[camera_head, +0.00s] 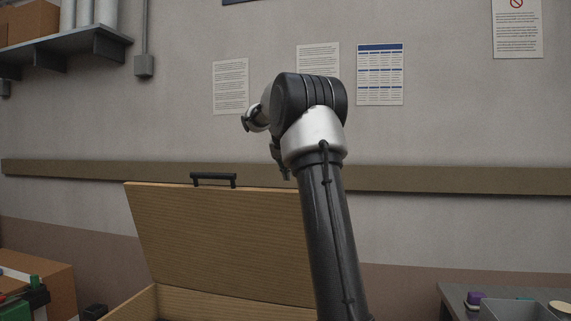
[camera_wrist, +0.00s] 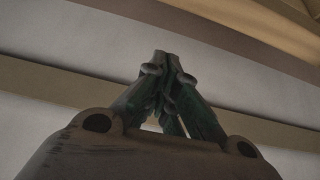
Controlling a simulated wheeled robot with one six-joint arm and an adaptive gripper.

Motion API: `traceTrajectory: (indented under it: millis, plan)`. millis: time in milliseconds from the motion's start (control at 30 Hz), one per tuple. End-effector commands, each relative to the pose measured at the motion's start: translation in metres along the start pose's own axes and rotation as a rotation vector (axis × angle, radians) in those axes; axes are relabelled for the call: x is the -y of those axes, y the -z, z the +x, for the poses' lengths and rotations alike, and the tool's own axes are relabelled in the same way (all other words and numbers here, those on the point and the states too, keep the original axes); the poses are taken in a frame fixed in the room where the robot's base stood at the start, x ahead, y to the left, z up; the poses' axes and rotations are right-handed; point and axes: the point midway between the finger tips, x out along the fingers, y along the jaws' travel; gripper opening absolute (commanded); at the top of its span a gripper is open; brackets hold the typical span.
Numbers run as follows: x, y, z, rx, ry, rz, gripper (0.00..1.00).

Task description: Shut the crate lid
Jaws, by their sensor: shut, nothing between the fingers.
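The wooden crate (camera_head: 140,304) stands at the bottom of the head view, with only its upper edge showing. Its lid (camera_head: 215,240) is open and stands up steeply, with a black handle (camera_head: 213,179) on its top edge. My arm crosses in front of the lid's right end and hides it. In the wrist view my gripper (camera_wrist: 168,64) is shut and empty, its fingertips together. In the head view my gripper is mostly hidden by the arm, and I cannot tell its exact distance from the lid.
A wall with a wooden rail (camera_head: 444,181) runs behind the crate. A shelf (camera_head: 70,50) hangs at upper left. A cardboard box (camera_head: 58,290) stands at lower left. A table (camera_head: 452,299) with a grey bin (camera_head: 518,310) and small items is at lower right.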

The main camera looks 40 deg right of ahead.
Motion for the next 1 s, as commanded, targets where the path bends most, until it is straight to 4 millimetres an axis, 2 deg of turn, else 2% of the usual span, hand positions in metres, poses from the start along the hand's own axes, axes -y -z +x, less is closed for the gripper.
traceTrajectory:
  millis: [33, 133, 200, 400, 1000]
  plan:
    - [-0.001, 0.0, 0.012, 0.002, -0.002, 0.0, 0.0]
    - [-0.001, 0.0, 0.031, 0.002, -0.001, 0.0, 0.0]
    - [0.0, -0.013, 0.022, 0.0, 0.002, -0.002, 0.0]
    - [0.0, -0.034, 0.015, 0.0, 0.001, -0.001, 0.0]
    - [0.004, -0.043, 0.013, 0.0, 0.002, -0.002, 0.0]
